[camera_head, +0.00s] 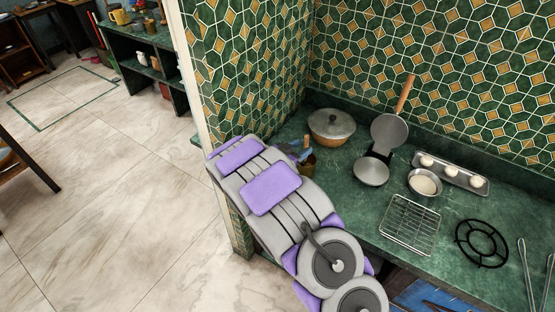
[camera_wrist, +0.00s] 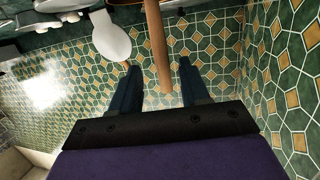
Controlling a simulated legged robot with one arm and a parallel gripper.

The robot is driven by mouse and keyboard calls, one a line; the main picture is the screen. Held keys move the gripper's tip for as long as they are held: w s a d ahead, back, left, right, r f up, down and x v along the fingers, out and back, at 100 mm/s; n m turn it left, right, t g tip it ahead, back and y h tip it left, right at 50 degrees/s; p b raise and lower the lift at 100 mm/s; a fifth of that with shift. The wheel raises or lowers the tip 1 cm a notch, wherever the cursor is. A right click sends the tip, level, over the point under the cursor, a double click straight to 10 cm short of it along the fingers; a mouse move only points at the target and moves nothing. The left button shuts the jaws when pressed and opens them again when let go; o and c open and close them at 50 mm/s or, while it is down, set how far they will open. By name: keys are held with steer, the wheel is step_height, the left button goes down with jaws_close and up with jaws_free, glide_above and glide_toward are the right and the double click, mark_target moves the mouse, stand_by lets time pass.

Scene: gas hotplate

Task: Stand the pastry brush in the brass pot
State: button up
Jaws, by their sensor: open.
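A wooden handle (camera_wrist: 157,45), which looks like the pastry brush's, runs between the two dark fingers of my gripper (camera_wrist: 156,66) in the wrist view. The fingers stand open, with a gap on both sides of it. The handle's far part leaves the top of that picture, so no bristles show. In the head view my gripper (camera_head: 296,150) is at the back left of the counter, partly hidden behind my arm. A short brown handle (camera_head: 306,142) rises beside it, above the small brass pot (camera_head: 308,163). My arm hides part of this pot.
A lidded pan (camera_head: 331,125) stands behind, near the wall. An open wooden-handled iron (camera_head: 388,132), a bowl (camera_head: 424,184), a tray with pale round pieces (camera_head: 451,174), a wire rack (camera_head: 410,224) and a black burner grate (camera_head: 482,243) lie to the right on the green counter (camera_head: 355,212).

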steer(key=p+v, duration=0.2)
steer(key=v, duration=1.2)
steer(key=shift+s, duration=0.2)
steer(key=shift+r, duration=0.15)
steer(key=w+a+r+n+y, duration=0.3)
steer(key=w+a+r+y, duration=0.2)
steer(key=r+y, duration=0.4)
steer(key=s+r+n+g+y, duration=0.2)
steer(key=s+r+n+y, duration=0.15)
steer(key=s+y, duration=0.3)
steer(key=s+d+n+g+h, duration=0.1)
steer(key=s+d+g, duration=0.2)
steer(key=s, duration=1)
steer(key=s+d+r+n+g+h, duration=0.1)
steer(key=s+d+g, duration=0.3)
steer(key=s+d, duration=0.5)
steer(key=s+d+r+n+g+h, duration=0.1)
steer(key=s+d, duration=0.5)
steer(key=s, duration=1)
steer(key=g+h, duration=0.1)
steer(key=g, duration=0.1)
steer(key=shift+s+g, duration=0.3)
steer(key=shift+s, duration=0.1)
steer(key=shift+d, duration=0.1)
